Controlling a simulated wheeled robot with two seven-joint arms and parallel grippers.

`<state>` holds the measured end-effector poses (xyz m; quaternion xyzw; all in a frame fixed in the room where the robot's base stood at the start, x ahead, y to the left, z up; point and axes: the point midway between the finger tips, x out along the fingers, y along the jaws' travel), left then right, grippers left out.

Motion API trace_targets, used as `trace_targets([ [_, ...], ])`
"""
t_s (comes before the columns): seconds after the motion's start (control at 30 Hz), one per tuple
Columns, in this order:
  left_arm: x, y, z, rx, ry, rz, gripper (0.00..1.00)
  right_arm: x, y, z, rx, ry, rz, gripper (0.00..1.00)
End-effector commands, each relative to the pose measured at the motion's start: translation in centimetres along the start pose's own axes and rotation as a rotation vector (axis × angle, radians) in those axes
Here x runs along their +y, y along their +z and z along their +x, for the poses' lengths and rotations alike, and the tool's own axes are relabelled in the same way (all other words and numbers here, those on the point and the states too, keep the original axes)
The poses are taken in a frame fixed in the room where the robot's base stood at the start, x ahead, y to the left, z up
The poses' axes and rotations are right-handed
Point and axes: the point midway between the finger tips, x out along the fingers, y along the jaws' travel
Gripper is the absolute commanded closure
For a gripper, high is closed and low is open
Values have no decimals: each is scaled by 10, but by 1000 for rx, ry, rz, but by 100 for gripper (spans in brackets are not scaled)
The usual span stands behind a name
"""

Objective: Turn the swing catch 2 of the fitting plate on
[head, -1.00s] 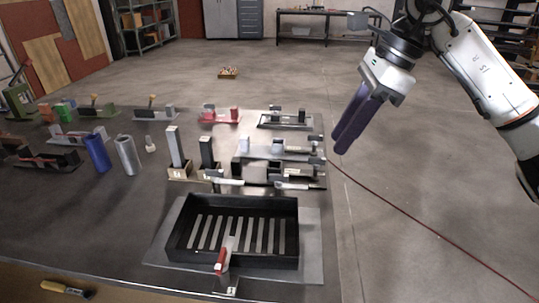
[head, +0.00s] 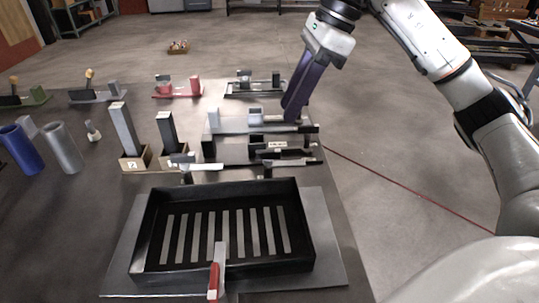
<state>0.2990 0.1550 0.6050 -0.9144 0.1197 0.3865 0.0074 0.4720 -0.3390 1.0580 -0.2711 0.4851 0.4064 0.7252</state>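My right gripper (head: 293,115) points down, with long dark purple fingers. Its tips are at the right end of a grey fixture (head: 232,127) with light blocks on it, at the back right of the table. I cannot tell if they touch it. The fingers overlap from this side, so their gap is hidden. No label for the fitting plate or its swing catch 2 is legible. A small pale numbered tag (head: 277,144) shows on the dark front below the grey fixture. My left gripper is not in view.
A black slatted tray (head: 308,222) on a grey plate (head: 327,240) fills the front, with a red-handled lever (head: 214,275) at its front edge. Two upright bars in boxes (head: 134,161), a blue cylinder (head: 20,149) and a grey cylinder (head: 62,147) stand left. A red fixture (head: 178,92) stands behind.

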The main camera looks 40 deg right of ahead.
Motion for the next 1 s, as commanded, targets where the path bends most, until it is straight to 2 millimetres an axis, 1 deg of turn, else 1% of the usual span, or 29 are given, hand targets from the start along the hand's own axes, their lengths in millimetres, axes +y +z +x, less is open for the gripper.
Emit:
trace_targets([
  [0.03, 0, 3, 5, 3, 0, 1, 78, 0, -3, 8, 0, 0, 0, 73],
  [0.17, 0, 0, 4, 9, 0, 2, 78, 0, -3, 16, 1, 1, 0, 73],
  [0.23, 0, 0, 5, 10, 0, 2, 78, 0, -3, 26, 2, 2, 0, 73],
  [0.5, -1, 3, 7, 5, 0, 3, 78, 1, -3, 76, 2, 4, 0, 73],
  [0.6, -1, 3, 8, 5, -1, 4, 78, 1, -3, 91, 2, 3, 0, 73],
  [0.7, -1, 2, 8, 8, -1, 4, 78, 0, -2, 101, 0, 1, 0, 73],
  [0.8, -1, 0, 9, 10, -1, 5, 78, 0, -2, 107, 0, 0, 0, 73],
  [1.0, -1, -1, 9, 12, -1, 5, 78, 0, -2, 109, -1, -1, -1, 73],
])
